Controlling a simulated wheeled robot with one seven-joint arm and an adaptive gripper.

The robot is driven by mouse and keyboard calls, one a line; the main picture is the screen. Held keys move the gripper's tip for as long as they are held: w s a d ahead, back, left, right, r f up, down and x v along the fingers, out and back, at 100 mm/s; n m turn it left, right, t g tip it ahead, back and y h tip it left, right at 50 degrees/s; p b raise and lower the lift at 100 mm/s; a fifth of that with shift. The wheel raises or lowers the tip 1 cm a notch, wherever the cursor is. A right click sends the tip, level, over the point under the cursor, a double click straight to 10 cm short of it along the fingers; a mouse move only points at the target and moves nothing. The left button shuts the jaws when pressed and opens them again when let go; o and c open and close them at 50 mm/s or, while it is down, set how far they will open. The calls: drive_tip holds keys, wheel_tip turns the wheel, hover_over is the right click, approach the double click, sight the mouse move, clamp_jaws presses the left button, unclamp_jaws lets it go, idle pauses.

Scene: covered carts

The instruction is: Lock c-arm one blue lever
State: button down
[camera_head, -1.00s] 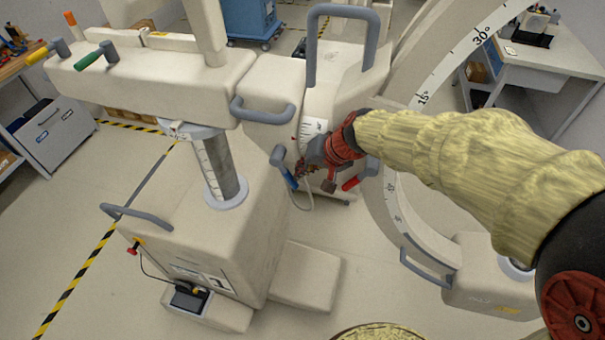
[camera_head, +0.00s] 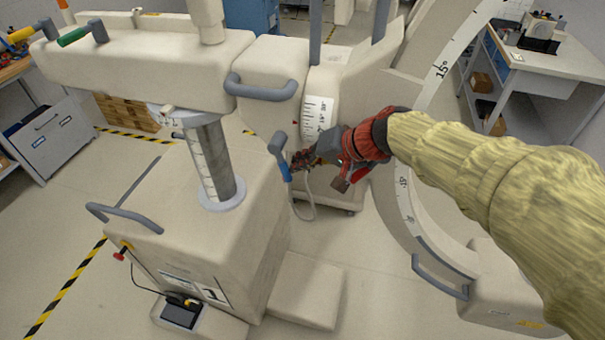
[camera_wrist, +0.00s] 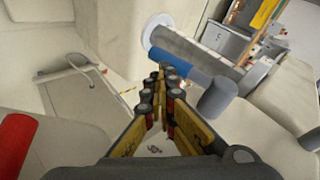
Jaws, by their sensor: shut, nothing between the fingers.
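The blue lever (camera_head: 286,172) hangs on the side of the white c-arm unit, with a grey knob at its upper end in the head view. My gripper (camera_head: 301,160) is just right of the lever in the head view. Its fingers (camera_wrist: 166,74) are shut with nothing between them, close to the lever's blue part. Whether they touch it I cannot tell.
A red lever (camera_wrist: 15,140) is at the left edge of the wrist view. The c-arm base (camera_head: 245,245) bears a "1" label, with a grey handle (camera_head: 125,215). Another grey handle (camera_head: 260,88) is above the lever. The curved arc (camera_head: 408,200) stands right. A thin cable (camera_head: 306,212) hangs below my gripper.

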drive_tip(key=shift+w+a+f+y+b, duration=0.25)
drive_tip(key=shift+a+f+b, duration=0.4)
drive_tip(key=shift+b, duration=0.95)
drive_tip(key=shift+w+a+f+y+b, duration=0.1)
drive_tip(key=shift+w+a+f+b, duration=0.25)
drive_tip(key=shift+a+b, duration=0.85)
drive_tip(key=shift+w+f+b, duration=0.1)
drive_tip(key=shift+b, duration=0.5)
approach(285, 167)
drive_tip(key=shift+w+d+f, duration=0.4)
drive_tip(key=shift+w, duration=0.15)
drive_tip(key=shift+s+f, duration=0.1)
